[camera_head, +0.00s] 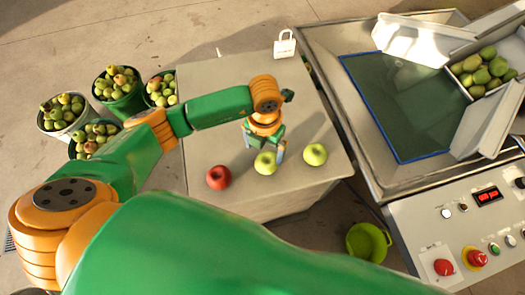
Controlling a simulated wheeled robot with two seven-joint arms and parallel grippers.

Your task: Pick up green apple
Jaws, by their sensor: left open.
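Two yellow-green apples lie on the grey table (215,213). One green apple (265,163) is in the middle, and another green apple (315,154) is to its right. A red apple (218,177) lies to the left. My left gripper (264,152) points down over the middle green apple with its fingers open, one on each side of it. I cannot tell whether the fingers touch the apple. My right gripper is not in view.
Several buckets of fruit (62,113) stand on the floor to the left. A green bucket (367,243) is on the floor in front.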

